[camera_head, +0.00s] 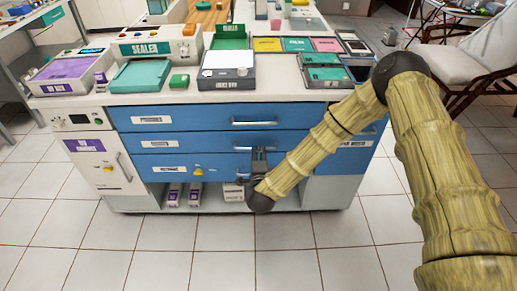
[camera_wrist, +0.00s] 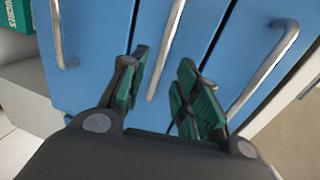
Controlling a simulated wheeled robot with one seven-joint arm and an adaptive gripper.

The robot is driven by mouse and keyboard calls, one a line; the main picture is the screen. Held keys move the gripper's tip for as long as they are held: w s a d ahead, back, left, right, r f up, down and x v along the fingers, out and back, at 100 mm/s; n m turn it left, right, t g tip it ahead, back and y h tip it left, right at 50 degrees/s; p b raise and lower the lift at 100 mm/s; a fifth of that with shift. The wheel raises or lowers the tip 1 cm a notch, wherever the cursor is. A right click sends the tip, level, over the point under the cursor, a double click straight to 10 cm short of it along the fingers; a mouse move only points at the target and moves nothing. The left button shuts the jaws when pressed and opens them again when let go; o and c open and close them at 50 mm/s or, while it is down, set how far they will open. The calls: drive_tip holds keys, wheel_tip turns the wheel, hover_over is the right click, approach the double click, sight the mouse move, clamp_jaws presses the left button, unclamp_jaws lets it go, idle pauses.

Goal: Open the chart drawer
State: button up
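Three blue drawers sit in the cabinet front: top (camera_head: 190,118), middle (camera_head: 188,142) and bottom (camera_head: 225,163). All look shut. Their labels are too small to read surely, so I cannot tell which is the chart drawer. The top handle (camera_head: 254,123) is clear in the head view; my gripper (camera_head: 259,154) partly covers the lower fronts. In the wrist view, my gripper (camera_wrist: 165,95) is open and empty, its green-padded fingers apart. The central bar handle (camera_wrist: 168,45) runs toward the gap between them. Other handles show left (camera_wrist: 58,38) and right (camera_wrist: 262,72). I cannot tell whether the fingers touch any handle.
The white countertop (camera_head: 283,91) carries a sealer (camera_head: 155,47), trays and boxes. A white side panel (camera_head: 95,160) with a small handle stands left of the drawers. Boxes (camera_head: 174,194) lie on the low shelf. Tiled floor in front is free; a chair (camera_head: 482,62) stands right.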

drive_tip(key=shift+x, duration=2.75)
clamp_jaws()
